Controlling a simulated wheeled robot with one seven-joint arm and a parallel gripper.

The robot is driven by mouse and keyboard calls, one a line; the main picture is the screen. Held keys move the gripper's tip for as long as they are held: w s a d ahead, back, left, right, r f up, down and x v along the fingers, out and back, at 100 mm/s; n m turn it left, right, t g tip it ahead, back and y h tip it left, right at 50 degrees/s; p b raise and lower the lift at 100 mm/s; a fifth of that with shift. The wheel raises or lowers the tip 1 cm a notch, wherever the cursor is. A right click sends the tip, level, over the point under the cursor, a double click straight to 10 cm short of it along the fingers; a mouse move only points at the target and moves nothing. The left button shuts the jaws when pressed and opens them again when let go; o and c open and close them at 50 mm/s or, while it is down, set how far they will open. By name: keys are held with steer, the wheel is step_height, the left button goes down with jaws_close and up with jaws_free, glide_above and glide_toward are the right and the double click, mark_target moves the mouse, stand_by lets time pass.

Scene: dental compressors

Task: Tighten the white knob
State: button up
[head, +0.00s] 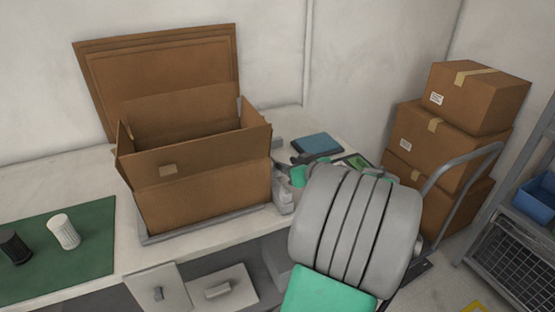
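The white knob (64,232) is a ridged cylinder at the far left, on a green mat (98,251) on the white bench. It leans slightly in the picture, and I cannot tell whether it is seated on anything. A black knob (14,247) of similar shape stands to its left, near the picture's edge. My grey and green arm fills the lower right, well away from both knobs. I cannot make out my gripper's fingers; nothing is seen touching the white knob.
An open cardboard box (205,190) stands on the bench right of the mat. A blue item (317,144) lies behind my arm. Stacked cartons (478,98), a hand-truck rail (455,165) and a shelf with a blue bin (537,203) are at right. Drawers sit below the bench.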

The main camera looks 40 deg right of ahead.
steer(key=x, duration=0.5)
steer(key=shift+w, duration=0.15)
steer(key=shift+c, duration=0.2)
jaws_close()
steer(key=shift+a, duration=0.1)
